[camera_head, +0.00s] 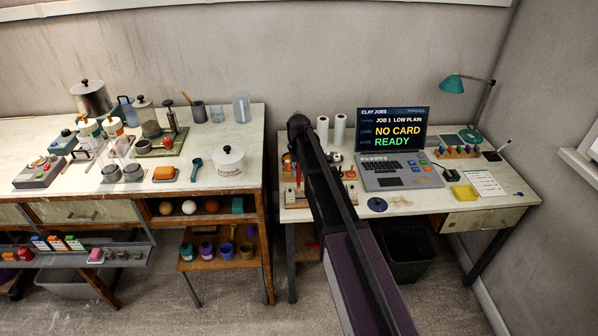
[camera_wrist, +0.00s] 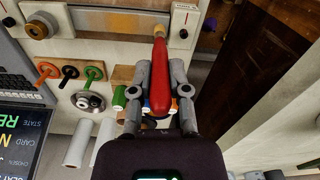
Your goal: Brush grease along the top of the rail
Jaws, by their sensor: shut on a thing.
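My gripper (camera_wrist: 160,70) is shut on the red handle of a brush (camera_wrist: 160,80) in the wrist view. A finger lies on each side of the handle, and its narrow pale end points up the picture, toward a pale block. A long grey strip along this block looks like the rail (camera_wrist: 115,15). The brush end overlaps the block's near edge in the picture; I cannot tell whether it touches.
A laptop (camera_head: 393,150) and two white rolls (camera_head: 331,130) stand on the right desk. The left bench (camera_head: 235,115) is crowded. A gap separates the two tables.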

